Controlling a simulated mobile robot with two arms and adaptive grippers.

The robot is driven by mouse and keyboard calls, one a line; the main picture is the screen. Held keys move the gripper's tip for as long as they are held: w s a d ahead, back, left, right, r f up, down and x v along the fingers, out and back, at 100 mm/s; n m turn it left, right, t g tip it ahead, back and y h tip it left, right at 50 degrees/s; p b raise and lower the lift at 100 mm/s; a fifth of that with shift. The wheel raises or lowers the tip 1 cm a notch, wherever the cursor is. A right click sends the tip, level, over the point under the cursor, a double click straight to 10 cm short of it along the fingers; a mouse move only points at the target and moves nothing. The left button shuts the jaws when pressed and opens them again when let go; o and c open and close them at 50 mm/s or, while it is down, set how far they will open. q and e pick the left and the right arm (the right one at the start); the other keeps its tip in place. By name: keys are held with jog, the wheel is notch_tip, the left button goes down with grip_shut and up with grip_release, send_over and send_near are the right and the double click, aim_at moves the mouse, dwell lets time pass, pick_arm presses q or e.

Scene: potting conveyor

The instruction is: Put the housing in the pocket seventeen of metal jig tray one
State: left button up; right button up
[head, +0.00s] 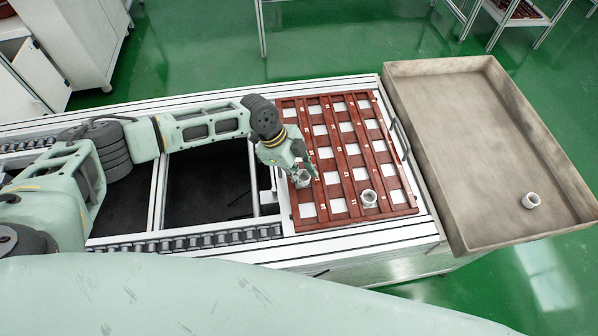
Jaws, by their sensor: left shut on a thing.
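The metal jig tray (325,222) is a reddish-brown grid with pale pockets and small number labels, lying on the conveyor. My left gripper (301,173) is over the tray's left side, shut on a small white ring-shaped housing (301,180). The housing is at the left column of pockets, toward the near end. I cannot tell whether it touches the tray. The pocket numbers are too small to read surely. My right gripper is not in view.
A metal handle (400,139) is at the tray's right side. Conveyor rollers (190,241) run left of the tray. Several other pockets look empty.

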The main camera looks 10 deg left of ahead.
pick_arm(q)
jog(key=shift+s+a+f, duration=0.15)
jog(key=shift+s+f, duration=0.1)
jog(key=shift+f, duration=0.1)
jog(key=o, duration=0.8)
jog(key=shift+a+f, duration=0.1)
jog(key=shift+w+a+r, duration=0.1)
jog(key=shift+a+r, duration=0.15)
jog(key=shift+r, duration=0.2)
jog(key=b+v, duration=0.2)
jog(key=v, duration=0.9)
jog(key=shift+d+r, duration=0.2)
jog(key=shift+r, duration=0.05)
jog(key=shift+w, duration=0.1)
jog(key=shift+d, duration=0.1)
